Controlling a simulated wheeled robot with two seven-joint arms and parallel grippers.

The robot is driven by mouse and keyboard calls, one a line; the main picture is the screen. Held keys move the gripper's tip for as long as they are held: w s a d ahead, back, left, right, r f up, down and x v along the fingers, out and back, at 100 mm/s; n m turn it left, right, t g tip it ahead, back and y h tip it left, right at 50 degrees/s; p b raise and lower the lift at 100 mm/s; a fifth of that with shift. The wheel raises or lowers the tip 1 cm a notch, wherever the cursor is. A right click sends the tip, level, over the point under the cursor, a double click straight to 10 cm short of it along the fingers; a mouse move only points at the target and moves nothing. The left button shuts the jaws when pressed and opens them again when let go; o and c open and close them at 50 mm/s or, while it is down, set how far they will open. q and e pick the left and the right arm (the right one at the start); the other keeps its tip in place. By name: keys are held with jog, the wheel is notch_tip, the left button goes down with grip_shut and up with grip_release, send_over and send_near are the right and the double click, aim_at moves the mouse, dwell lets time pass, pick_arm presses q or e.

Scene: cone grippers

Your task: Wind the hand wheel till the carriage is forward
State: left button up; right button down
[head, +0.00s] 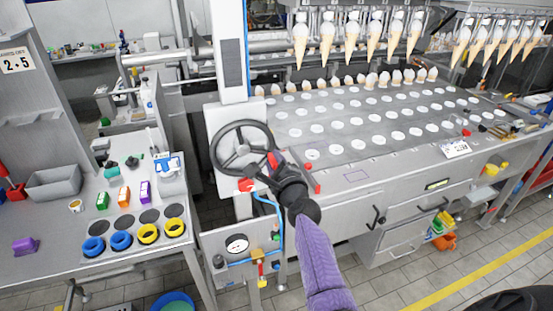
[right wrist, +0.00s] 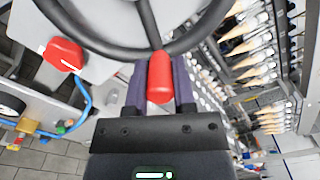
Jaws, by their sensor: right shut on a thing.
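The black hand wheel (head: 240,125) is mounted on the light grey machine post, and its rim and spokes also show at the top of the right wrist view (right wrist: 115,50). Its red handle (right wrist: 160,76) stands out from the rim at the lower right of the wheel. My right gripper (head: 273,166) is shut on this red handle, with one finger on either side of it in the right wrist view. The carriage (head: 355,88) appears to be the row of hanging cone grippers' machine section, though which part moves is unclear. My left gripper is not in view.
A side table (head: 50,230) with yellow and blue rings stands at the left. Cones (head: 326,45) hang above the perforated bed.

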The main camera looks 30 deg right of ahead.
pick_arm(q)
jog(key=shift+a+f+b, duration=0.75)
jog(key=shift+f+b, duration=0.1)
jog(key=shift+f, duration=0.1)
pick_arm(e)
jog(key=a+f+m, duration=0.1)
jog(key=m, duration=0.2)
jog(key=a+f+m, duration=0.1)
jog(key=m, duration=0.2)
jog(key=w+a+f+m, duration=0.1)
jog(key=a+f+m, duration=0.1)
jog(key=m, duration=0.1)
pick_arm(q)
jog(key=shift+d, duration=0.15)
pick_arm(e)
jog(key=shift+m, duration=0.3)
jog(key=shift+c, duration=2.2)
grip_release()
jog(key=shift+a, duration=0.1)
jog(key=shift+r, duration=0.1)
